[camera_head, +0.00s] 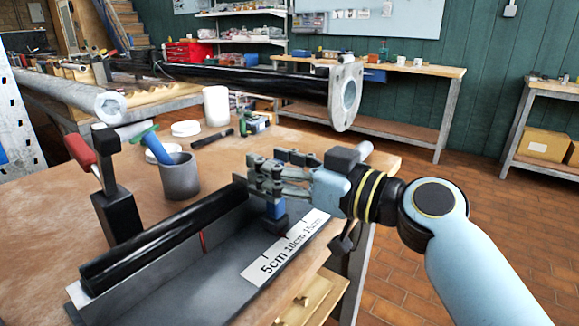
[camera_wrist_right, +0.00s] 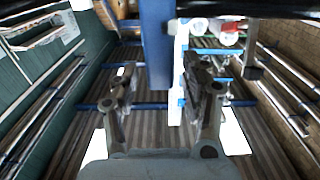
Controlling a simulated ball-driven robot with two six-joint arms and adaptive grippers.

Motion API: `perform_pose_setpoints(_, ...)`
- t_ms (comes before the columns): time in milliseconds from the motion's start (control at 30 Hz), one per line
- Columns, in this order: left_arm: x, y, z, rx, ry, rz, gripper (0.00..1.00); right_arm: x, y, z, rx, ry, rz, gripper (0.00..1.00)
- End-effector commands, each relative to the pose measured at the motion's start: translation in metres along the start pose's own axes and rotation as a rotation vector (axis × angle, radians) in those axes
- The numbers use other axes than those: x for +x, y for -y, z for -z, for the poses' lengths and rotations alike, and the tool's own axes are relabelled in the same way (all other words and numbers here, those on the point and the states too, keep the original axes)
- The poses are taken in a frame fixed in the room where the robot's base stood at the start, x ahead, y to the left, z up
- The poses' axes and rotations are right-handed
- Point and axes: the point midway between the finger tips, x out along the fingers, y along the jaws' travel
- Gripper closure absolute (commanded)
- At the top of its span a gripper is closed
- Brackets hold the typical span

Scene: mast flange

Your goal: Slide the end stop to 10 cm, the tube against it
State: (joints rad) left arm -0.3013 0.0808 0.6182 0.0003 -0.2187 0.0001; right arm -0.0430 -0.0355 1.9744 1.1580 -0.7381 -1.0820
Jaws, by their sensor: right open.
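A black tube (camera_head: 165,240) lies lengthwise along the back wall of a grey channel (camera_head: 190,285) on the wooden table. Its far end reaches up near my right gripper's fingers; whether it touches the end stop cannot be told. A white scale (camera_head: 285,246) marked 5cm, 10cm and 15cm lies on the channel's front side. The blue end stop (camera_head: 275,210) with a dark base stands behind the scale, under my right gripper (camera_head: 268,176). The fingers are open and hide its top. In the right wrist view the open fingers (camera_wrist_right: 168,90) flank a blue upright part. My left gripper is out of view.
A red-handled clamp (camera_head: 104,185) stands at the channel's left. Bare tabletop shows at left.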

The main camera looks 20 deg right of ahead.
Motion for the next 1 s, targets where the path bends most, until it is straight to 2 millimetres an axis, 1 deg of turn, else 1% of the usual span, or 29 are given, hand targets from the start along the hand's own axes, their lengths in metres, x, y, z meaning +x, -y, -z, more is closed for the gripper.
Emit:
perform_pose_setpoints(67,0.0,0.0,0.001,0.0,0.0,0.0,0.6,-0.008,0.0,-0.001,-0.002,0.003,0.0,0.54)
perform_pose_setpoints(167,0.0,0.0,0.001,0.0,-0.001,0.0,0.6,-0.026,0.0,-0.002,-0.003,0.005,0.0,0.54)
perform_pose_setpoints(400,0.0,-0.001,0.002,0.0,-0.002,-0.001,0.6,-0.082,0.0,-0.002,-0.004,0.007,0.002,0.54)
perform_pose_setpoints(533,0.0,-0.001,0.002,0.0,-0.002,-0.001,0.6,-0.103,0.0,-0.002,-0.002,0.005,0.002,0.54)
perform_pose_setpoints(700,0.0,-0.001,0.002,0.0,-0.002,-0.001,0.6,-0.116,0.001,-0.001,-0.001,0.002,0.002,0.54)
perform_pose_setpoints(1000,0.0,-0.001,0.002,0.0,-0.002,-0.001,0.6,-0.118,0.0,0.0,0.001,0.0,0.0,0.54)
